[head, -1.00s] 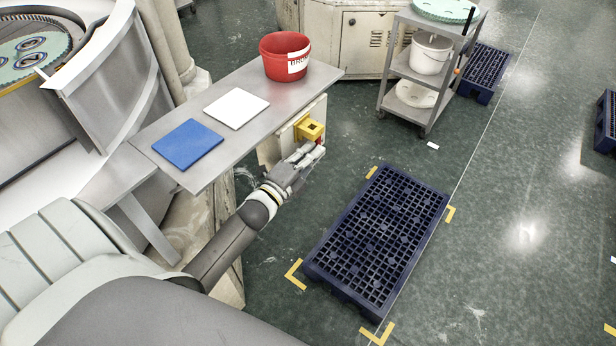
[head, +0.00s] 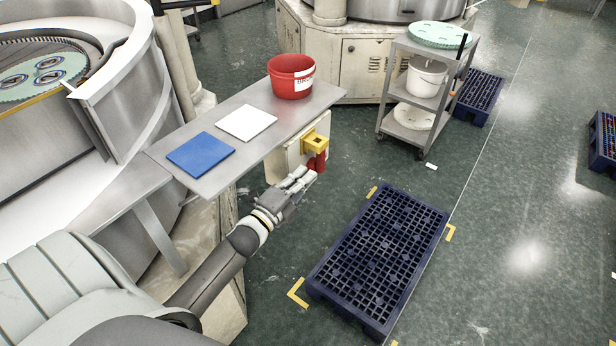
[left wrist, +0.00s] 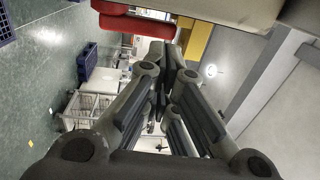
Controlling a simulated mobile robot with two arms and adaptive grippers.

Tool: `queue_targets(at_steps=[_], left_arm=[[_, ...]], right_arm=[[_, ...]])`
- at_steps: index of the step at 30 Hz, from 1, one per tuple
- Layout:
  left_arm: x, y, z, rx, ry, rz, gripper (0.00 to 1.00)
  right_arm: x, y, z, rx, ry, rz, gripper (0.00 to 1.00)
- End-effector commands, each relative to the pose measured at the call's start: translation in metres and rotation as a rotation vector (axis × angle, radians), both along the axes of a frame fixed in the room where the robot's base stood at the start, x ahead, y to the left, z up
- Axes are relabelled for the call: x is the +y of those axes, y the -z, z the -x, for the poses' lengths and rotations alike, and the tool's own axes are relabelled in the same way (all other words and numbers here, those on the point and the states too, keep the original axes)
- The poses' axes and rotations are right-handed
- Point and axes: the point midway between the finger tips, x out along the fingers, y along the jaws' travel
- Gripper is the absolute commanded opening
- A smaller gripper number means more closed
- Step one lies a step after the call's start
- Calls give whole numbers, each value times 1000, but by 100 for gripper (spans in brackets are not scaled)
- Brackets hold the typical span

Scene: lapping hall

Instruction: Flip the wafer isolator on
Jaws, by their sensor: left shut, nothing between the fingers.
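The wafer isolator is a cream box (head: 284,163) under the edge of a grey metal shelf, with a yellow piece (head: 316,140) and a red handle (head: 317,162) on its front. The red handle points down below the yellow piece. My left gripper (head: 308,177) is shut and empty, just below and in front of the handle; whether it touches is unclear. In the left wrist view, the red handle (left wrist: 133,23) and the yellow piece (left wrist: 199,42) show near the top, beyond the closed fingers (left wrist: 169,58). My right gripper is not in view.
The shelf (head: 215,181) carries a blue plate (head: 201,155), a white plate (head: 247,122) and a red bucket (head: 291,77). A dark blue pallet (head: 378,258) lies on the floor to the right. A trolley (head: 412,133) stands behind. Floor between pallet and trolley is mostly clear.

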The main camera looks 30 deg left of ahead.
Motion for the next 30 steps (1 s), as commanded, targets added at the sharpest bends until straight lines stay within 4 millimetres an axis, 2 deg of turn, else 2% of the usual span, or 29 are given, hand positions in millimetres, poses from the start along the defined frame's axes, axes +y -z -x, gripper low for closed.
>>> queue_targets(at_steps=[3,5,8,12,15,24,30], left_arm=[[1,2,15,1,0,-1,0],[2,3,23,2,0,-1,0],[3,3,38,2,0,-2,0],[5,4,61,3,0,-1,0],[6,3,74,2,0,0,0],[7,1,88,0,0,-1,0],[7,1,88,0,0,0,0]], right_arm=[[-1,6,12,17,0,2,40],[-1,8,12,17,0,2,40],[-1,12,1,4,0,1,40],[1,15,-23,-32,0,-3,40],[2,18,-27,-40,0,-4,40],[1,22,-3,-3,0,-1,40],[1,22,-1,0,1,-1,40]])
